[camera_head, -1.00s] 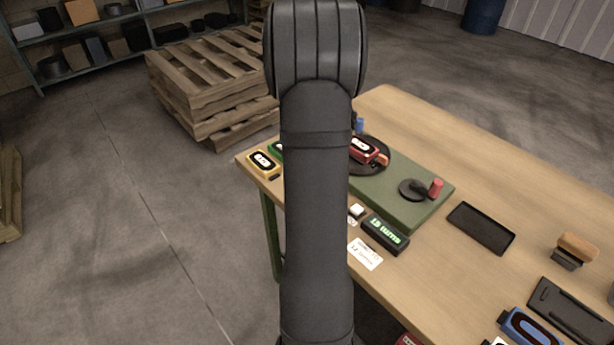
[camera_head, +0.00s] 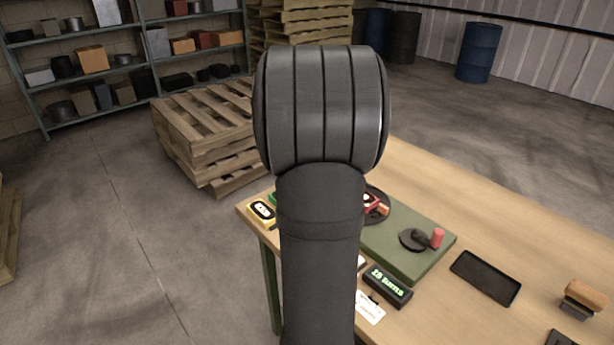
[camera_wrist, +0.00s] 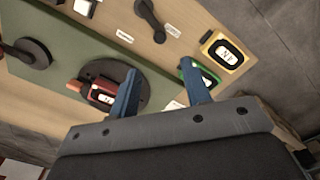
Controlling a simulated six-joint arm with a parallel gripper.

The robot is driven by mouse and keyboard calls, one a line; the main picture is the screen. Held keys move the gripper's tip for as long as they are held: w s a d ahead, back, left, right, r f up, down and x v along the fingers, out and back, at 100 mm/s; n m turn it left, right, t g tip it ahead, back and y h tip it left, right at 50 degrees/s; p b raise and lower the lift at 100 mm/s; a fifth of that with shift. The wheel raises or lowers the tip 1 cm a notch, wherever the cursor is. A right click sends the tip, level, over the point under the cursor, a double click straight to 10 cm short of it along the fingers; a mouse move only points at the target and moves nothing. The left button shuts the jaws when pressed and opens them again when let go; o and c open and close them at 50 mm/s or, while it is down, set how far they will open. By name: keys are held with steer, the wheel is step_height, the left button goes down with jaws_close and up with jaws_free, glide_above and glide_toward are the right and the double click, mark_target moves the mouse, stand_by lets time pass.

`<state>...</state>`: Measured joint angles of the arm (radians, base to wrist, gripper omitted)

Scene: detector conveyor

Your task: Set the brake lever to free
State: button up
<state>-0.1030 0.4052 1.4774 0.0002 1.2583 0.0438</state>
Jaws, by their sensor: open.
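A black lever (camera_wrist: 149,18), which looks like the brake lever, is at the top of the wrist view on the tan tabletop. Its round end lies between two small white labels, too small to read; I cannot tell which setting it is at. My gripper (camera_wrist: 160,68) has two blue fingers spread apart with nothing between them. It is below the lever in the wrist view, apart from it, over the green base (camera_wrist: 75,48). The left finger overlaps the red device (camera_wrist: 102,93) on a black disc in the picture. In the head view my arm hides the gripper and the lever.
A yellow device (camera_wrist: 226,52) and a green device (camera_wrist: 200,78) lie near the table edge. A crank with a red knob (camera_head: 437,237) is on the green base, with a display (camera_head: 388,286) in front. A black tray (camera_head: 486,277) and a stamp-like block (camera_head: 582,299) are to the right.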

steer(key=shift+r, duration=1.25)
steer(key=shift+f, duration=0.15)
step_height(320, 180, down, 17)
steer(key=shift+f, duration=0.1)
steer(key=shift+f, duration=0.1)
steer(key=shift+w+d+m, duration=0.15)
steer(key=shift+d+m, duration=0.2)
steer(key=shift+m, duration=0.4)
steer(key=shift+w+d+m, duration=0.1)
steer(key=shift+d+m, duration=0.2)
steer(key=shift+m, duration=0.45)
stand_by(0.8)
steer(key=shift+o, duration=0.5)
